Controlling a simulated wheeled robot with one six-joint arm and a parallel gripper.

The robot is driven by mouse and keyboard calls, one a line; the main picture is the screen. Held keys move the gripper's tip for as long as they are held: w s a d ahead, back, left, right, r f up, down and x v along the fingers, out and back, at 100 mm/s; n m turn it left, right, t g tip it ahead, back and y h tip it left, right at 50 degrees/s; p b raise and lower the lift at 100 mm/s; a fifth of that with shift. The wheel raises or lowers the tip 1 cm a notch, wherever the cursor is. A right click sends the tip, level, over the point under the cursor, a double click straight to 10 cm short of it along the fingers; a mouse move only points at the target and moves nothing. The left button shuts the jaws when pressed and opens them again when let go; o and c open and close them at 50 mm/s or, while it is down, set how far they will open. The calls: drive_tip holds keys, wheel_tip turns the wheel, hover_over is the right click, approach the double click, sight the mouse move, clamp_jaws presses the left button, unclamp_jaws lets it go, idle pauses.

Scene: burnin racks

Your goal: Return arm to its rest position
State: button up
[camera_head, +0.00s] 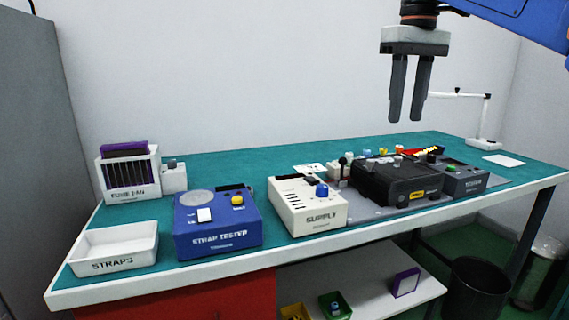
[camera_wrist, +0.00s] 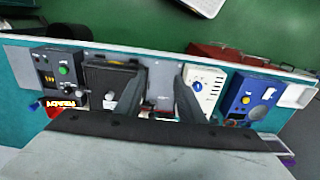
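My gripper (camera_head: 407,118) hangs in the air above the right part of the bench in the head view, pointing down. Its two grey fingers are apart with nothing between them. In the wrist view the fingers (camera_wrist: 163,72) also stand apart, with a grey panel of the bench seen in the gap. The gripper touches nothing. My blue arm enters from the top right.
The teal bench (camera_head: 240,165) bears a straps tray (camera_head: 112,262), a fume fan (camera_head: 130,178), a blue strap tester (camera_head: 217,222), a white supply (camera_head: 307,205), a black unit (camera_head: 395,182) and a grey tester (camera_head: 460,178). A white lamp stand (camera_head: 487,115) rises at right. A bin (camera_head: 478,285) stands below.

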drive_tip(key=s+d+f+m+t, duration=0.1)
drive_tip(key=s+f, duration=0.5)
drive_tip(key=f, duration=0.7)
drive_tip(key=s+d+f+m+t, duration=0.1)
drive_tip(key=s+d+f+t, duration=0.1)
drive_tip(key=s+f, duration=0.5)
drive_tip(key=s+d+f+m+t, duration=0.1)
drive_tip(key=s+f, duration=0.5)
drive_tip(key=f, duration=1.3)
drive_tip(key=shift+s+d+m, duration=0.25)
drive_tip(key=shift+s+m, duration=0.1)
drive_tip(key=shift+m, duration=0.05)
drive_tip(key=shift+r, duration=0.1)
